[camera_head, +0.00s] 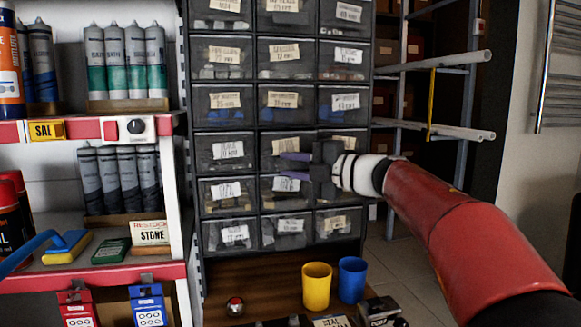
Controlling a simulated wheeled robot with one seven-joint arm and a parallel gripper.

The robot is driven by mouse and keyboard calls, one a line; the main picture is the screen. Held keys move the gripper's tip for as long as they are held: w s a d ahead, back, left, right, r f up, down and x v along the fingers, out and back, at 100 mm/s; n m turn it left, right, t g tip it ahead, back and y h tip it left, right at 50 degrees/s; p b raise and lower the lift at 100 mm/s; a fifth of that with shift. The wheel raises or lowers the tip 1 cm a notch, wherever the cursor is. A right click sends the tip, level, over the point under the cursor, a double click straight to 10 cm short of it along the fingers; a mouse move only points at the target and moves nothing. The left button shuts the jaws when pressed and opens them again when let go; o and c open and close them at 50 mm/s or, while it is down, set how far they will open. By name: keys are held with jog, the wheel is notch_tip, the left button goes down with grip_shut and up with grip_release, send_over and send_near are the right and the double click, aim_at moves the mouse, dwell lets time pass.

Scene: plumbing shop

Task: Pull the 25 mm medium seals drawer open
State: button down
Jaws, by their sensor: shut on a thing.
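A dark cabinet of small clear-fronted labelled drawers (258,128) stands in the middle of the view, in three columns. My gripper (283,165) reaches in from the right, its two purple fingers one above the other at the lower part of a middle-column drawer (268,143), fourth row of those in view. The fingers appear shut on that drawer's handle, which they and the gripper body hide. The drawer's label (286,146) is too blurred to read, so I cannot tell its size marking. I cannot see a clear gap showing the drawer pulled out.
A yellow cup (316,288) and a blue cup (352,280) stand on the wooden bench (262,281) below the drawers. Shelves with sealant cartridges (127,60) stand at left. White pipes (440,62) jut from a rack at right. Floor shows at right.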

jog(key=s+d+b, duration=0.2)
jog(key=s+d, duration=0.1)
jog(key=s, duration=0.7)
jog(key=shift+f, duration=0.3)
jog(key=shift+s, duration=0.1)
jog(key=c, duration=1.4)
grip_release()
jog(key=shift+c, duration=0.2)
jog(key=shift+o, duration=0.6)
jog(key=shift+r, duration=0.1)
jog(key=shift+d, duration=0.1)
jog(key=v, duration=0.7)
jog(key=shift+d+b, duration=0.25)
jog(key=shift+b, duration=0.05)
jog(key=shift+s+d, duration=0.1)
jog(key=shift+s, duration=0.05)
